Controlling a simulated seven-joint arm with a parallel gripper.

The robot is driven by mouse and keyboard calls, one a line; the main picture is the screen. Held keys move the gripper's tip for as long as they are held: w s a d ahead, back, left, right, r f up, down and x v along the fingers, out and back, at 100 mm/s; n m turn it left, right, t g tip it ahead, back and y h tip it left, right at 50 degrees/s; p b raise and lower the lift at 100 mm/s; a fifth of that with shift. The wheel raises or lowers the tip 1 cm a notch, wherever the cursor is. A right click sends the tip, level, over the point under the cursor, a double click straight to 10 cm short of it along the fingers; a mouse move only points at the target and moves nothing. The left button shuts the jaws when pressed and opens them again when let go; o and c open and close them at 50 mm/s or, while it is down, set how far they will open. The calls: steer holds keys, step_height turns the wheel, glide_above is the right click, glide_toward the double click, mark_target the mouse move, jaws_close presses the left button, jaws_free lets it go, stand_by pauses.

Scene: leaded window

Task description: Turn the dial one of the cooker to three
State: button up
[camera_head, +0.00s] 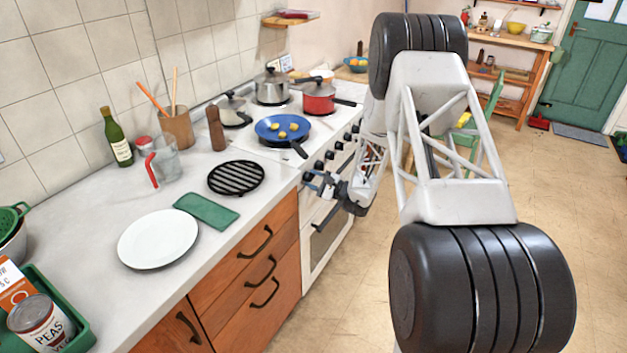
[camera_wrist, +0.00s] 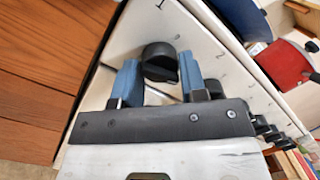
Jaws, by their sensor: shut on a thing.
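The white cooker (camera_head: 316,245) stands at the end of the counter, with a row of black dials along its front. In the wrist view, dial one (camera_wrist: 160,62), a round black knob, sits beside a printed 1 on the white panel. My gripper (camera_wrist: 158,72) has its two blue fingers on either side of this dial, shut on it. In the head view my gripper (camera_head: 322,184) is at the near end of the dial row and partly covers it. The dial's pointer and scale are too small or hidden to read.
A blue pan (camera_head: 270,128) with yellow food, a red pot (camera_head: 318,99) and a steel pot (camera_head: 271,88) stand on the hob. A black trivet (camera_head: 236,178) and a white plate (camera_head: 158,238) lie on the counter. The floor right of the cooker is clear.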

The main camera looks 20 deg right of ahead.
steer(key=m+h, duration=0.1)
steer(key=m, duration=0.8)
steer(key=m+t+h, duration=0.1)
steer(key=m, duration=0.8)
steer(key=shift+s+a, duration=0.15)
steer(key=shift+r+m+h, duration=0.15)
steer(key=shift+m+h, duration=0.15)
steer(key=shift+m, duration=2)
steer(key=o, duration=0.9)
steer(key=shift+v, duration=3.85)
